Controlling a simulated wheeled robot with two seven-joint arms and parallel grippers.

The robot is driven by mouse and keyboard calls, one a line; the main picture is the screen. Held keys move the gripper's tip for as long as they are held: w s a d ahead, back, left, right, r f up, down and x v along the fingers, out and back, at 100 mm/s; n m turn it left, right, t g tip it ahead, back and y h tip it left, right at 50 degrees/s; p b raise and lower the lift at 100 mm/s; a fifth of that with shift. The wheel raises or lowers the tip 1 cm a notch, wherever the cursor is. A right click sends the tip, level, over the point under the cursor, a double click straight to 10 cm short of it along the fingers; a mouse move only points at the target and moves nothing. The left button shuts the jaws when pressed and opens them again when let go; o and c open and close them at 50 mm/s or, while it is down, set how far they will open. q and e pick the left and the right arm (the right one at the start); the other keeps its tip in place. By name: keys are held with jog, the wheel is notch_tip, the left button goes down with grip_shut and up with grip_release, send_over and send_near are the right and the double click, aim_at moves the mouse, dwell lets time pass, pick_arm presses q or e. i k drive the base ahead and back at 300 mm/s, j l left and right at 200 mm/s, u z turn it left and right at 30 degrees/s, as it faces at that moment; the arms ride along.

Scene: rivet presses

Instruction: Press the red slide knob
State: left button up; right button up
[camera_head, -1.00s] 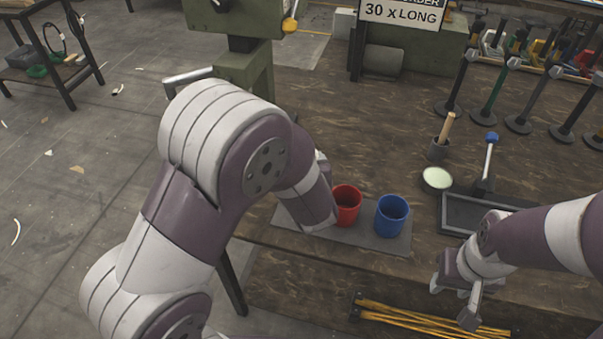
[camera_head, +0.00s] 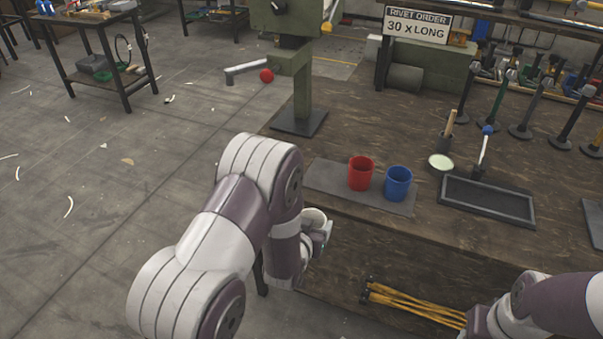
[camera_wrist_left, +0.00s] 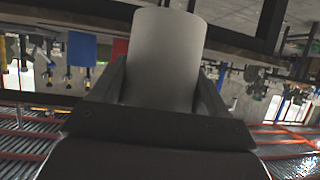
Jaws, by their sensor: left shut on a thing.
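I cannot tell from the picture which is the slide knob. My left gripper (camera_head: 318,232) is shut on a light grey cup (camera_head: 315,217), in front of the bench edge and well away from the knobs. The cup fills the middle of the left wrist view (camera_wrist_left: 165,60). My right gripper is cut off at the bottom right.
A red cup (camera_head: 361,173) and a blue cup (camera_head: 398,184) stand on a grey mat (camera_head: 325,178). To the right are a black tray (camera_head: 487,200), a pale round dish (camera_head: 441,162) and several upright tools. Yellow rods (camera_head: 410,305) lie below.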

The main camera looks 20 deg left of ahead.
aim_at(266, 75)
jog(key=i+j+u, duration=0.15)
jog(key=j+u, duration=0.15)
jog(key=u, duration=0.2)
jog(key=i+j+u, duration=0.15)
jog(key=j+u, duration=0.15)
jog(key=u, duration=0.15)
jog(key=i+j+u, duration=0.2)
jog(key=u, duration=0.3)
jog(key=i+j+u, duration=0.1)
jog(key=i+j, duration=0.35)
jog(key=i, duration=0.15)
